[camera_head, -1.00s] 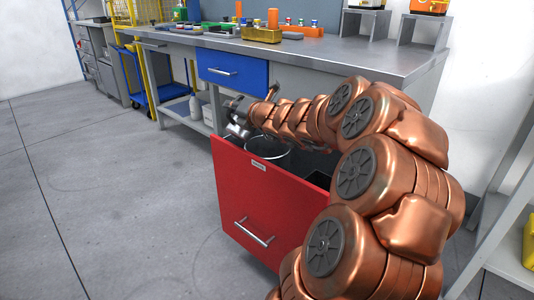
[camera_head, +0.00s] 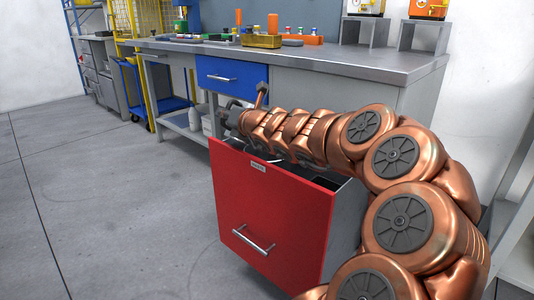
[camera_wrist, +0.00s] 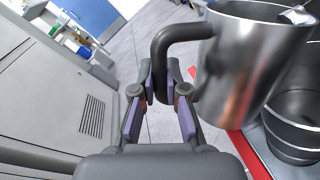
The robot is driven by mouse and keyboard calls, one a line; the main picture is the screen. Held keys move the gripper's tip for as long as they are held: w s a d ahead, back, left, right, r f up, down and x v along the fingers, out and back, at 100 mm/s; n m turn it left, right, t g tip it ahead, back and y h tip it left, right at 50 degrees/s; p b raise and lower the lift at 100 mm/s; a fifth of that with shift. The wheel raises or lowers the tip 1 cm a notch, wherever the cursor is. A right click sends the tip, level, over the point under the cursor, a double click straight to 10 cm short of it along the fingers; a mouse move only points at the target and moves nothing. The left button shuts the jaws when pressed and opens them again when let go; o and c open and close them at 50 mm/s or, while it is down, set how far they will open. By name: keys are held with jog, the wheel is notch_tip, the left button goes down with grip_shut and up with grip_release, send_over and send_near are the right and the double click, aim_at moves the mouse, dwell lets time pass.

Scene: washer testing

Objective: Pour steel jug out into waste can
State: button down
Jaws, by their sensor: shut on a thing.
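My gripper (camera_wrist: 158,95) is shut on the black curved handle of the steel jug (camera_wrist: 245,70). The jug fills the upper right of the wrist view, its rim at the top edge; I cannot tell its exact tilt. A dark round can with bright steel bands (camera_wrist: 292,125), which looks like the waste can, stands behind and beside the jug in the pulled-out red drawer. In the head view my gripper (camera_head: 229,116) is over the far left end of the drawer, and the jug and can are mostly hidden by my arm and the drawer front.
The red drawer front (camera_head: 268,210) stands out from under the steel workbench (camera_head: 340,60). A yellow-and-blue trolley (camera_head: 150,85) stands farther left. The grey floor (camera_head: 110,200) at left is clear.

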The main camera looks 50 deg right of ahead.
jog(key=shift+a, duration=0.25)
jog(key=shift+a+n, duration=0.4)
jog(key=shift+w+a+f+n+t+h, duration=0.2)
jog(key=shift+a+f+n+t, duration=0.15)
jog(key=shift+a+f+n, duration=0.9)
jog(key=shift+w+a+f+n+t+h, duration=0.1)
jog(key=shift+a+f+n+t+h, duration=0.2)
jog(key=shift+a+f+n, duration=0.9)
jog(key=shift+d+r+n, duration=0.35)
jog(key=shift+d, duration=0.1)
